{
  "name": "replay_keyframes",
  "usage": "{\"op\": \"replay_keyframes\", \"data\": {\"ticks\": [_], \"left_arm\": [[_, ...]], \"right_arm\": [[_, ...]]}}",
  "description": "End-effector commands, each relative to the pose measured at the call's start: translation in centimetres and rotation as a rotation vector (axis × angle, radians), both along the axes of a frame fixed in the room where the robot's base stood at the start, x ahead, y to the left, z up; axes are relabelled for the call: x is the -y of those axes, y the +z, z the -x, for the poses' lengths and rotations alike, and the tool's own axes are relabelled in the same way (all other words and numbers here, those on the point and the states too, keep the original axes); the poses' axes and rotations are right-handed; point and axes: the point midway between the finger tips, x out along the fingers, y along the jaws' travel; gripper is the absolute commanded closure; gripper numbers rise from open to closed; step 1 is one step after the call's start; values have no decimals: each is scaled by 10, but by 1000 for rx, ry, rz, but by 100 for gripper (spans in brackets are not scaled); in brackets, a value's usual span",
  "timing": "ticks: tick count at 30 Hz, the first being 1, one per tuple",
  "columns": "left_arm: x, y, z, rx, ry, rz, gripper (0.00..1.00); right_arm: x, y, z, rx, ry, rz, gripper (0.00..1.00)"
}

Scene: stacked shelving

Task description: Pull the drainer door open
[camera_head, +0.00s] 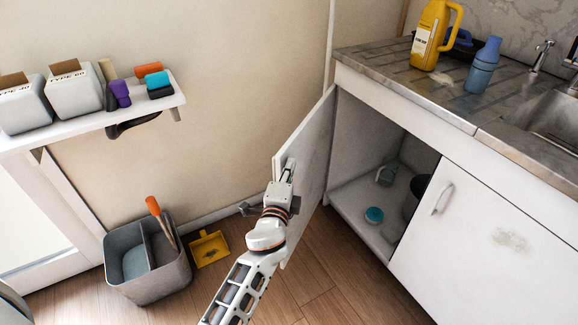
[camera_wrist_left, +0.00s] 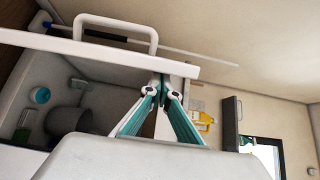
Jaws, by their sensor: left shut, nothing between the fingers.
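The white cabinet door (camera_head: 318,150) under the counter stands swung open to the left, showing the cabinet inside (camera_head: 365,190). My left gripper (camera_head: 289,168) is at the outer part of this door, its fingers closed together with nothing between them. In the left wrist view the shut fingertips (camera_wrist_left: 160,80) are at the edge of the white door (camera_wrist_left: 60,45), beside its white bar handle (camera_wrist_left: 120,22) and not around it. Whether they touch the door I cannot tell. My right gripper is in neither view.
A closed door with a handle (camera_head: 440,198) is at the right. A yellow jug (camera_head: 430,38) and a blue bottle (camera_head: 483,66) stand on the counter (camera_head: 400,70). A grey bin (camera_head: 150,275) and yellow dustpan (camera_head: 209,249) are on the floor. A shelf (camera_head: 60,135) is at the left.

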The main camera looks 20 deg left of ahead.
Motion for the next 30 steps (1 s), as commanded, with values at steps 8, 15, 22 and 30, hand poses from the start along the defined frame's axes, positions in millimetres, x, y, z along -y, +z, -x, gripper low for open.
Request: {"op": "replay_keyframes", "data": {"ticks": [8, 15, 22, 30], "left_arm": [[1, 0, 0, 0, 0, 0, 100], [-3, 1, 0, 1, -4, -1, 100], [-22, 5, -1, 5, -41, -7, 100], [-70, 8, -7, 6, -138, -11, 100]], "right_arm": [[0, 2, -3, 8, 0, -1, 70], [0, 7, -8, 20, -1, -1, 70], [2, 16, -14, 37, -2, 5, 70], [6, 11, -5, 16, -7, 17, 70]]}}
